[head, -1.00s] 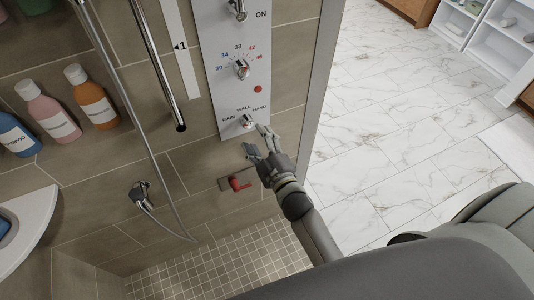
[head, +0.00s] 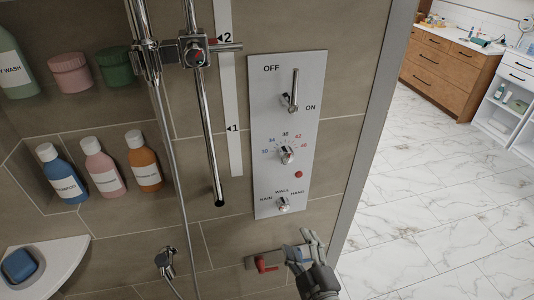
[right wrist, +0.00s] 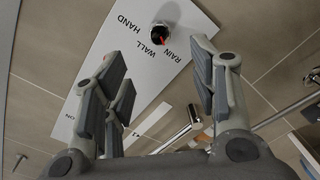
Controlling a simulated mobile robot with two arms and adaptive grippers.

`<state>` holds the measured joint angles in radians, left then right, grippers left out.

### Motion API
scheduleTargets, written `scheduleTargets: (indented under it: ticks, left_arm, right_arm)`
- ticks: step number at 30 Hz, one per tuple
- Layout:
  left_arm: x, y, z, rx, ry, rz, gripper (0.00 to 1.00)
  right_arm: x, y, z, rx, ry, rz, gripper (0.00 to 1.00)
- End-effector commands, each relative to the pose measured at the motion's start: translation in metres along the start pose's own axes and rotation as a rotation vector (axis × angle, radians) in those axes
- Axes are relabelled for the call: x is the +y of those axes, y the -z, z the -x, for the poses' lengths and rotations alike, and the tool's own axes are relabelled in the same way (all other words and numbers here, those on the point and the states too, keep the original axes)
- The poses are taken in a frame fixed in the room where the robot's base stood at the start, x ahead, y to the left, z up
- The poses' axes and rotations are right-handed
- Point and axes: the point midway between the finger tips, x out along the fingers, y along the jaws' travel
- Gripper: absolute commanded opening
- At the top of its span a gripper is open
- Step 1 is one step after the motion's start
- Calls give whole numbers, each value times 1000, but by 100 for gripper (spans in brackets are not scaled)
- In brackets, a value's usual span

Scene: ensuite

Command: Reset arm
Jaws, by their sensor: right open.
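My right gripper (head: 302,247) is low in the head view, in front of the tiled wall below the shower control panel (head: 309,105). It is open, and nothing shows between its fingers. In the right wrist view its spread fingers (right wrist: 158,95) lie in front of the panel (right wrist: 150,60). The RAIN/WALL/HAND knob (right wrist: 160,34) shows beyond the fingertips, apart from them. The same knob (head: 283,204) is above the gripper in the head view. My left gripper is not in view.
A chrome rail (head: 207,130) and hose (head: 170,150) run down the wall. Bottles (head: 105,173) stand in a niche at left. A wall edge (head: 375,120) is at right, with open marble floor (head: 430,200) beyond.

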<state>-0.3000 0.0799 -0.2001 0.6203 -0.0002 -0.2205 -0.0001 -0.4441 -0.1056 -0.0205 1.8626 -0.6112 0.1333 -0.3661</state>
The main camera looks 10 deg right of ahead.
Motion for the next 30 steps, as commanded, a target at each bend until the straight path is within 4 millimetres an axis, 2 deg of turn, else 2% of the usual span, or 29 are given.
scheduleTargets:
  ticks: [2, 5, 8, 11, 12, 14, 15, 17, 18, 20, 21, 25, 27, 30]
  left_arm:
    - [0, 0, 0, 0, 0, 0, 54]
    - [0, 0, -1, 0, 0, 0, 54]
    - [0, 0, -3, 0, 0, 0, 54]
    - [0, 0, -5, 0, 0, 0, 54]
    - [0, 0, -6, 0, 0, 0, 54]
    - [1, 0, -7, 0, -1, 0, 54]
    - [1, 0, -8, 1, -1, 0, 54]
    - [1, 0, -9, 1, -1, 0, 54]
    - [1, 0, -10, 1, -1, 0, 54]
    - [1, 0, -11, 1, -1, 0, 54]
    - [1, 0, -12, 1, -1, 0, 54]
    - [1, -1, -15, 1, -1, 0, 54]
    - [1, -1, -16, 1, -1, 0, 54]
    - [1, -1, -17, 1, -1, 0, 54]
  right_arm:
    - [-2, -1, 0, -2, 3, -2, 54]
    - [-18, -12, 1, -25, 35, -25, 54]
    - [-58, -39, 6, -84, 113, -87, 54]
    - [-116, -79, 21, -183, 224, -175, 54]
    - [-140, -97, 30, -232, 270, -212, 54]
    - [-174, -122, 47, -307, 335, -265, 54]
    - [-196, -140, 60, -359, 377, -298, 54]
    - [-227, -166, 83, -443, 437, -344, 54]
    - [-246, -183, 100, -501, 474, -373, 54]
    - [-272, -208, 129, -592, 526, -412, 54]
    - [-288, -225, 150, -657, 559, -436, 54]
    - [-327, -275, 224, -873, 645, -502, 54]
    - [-340, -298, 264, -985, 676, -527, 54]
    - [-350, -323, 313, -1121, 704, -551, 54]
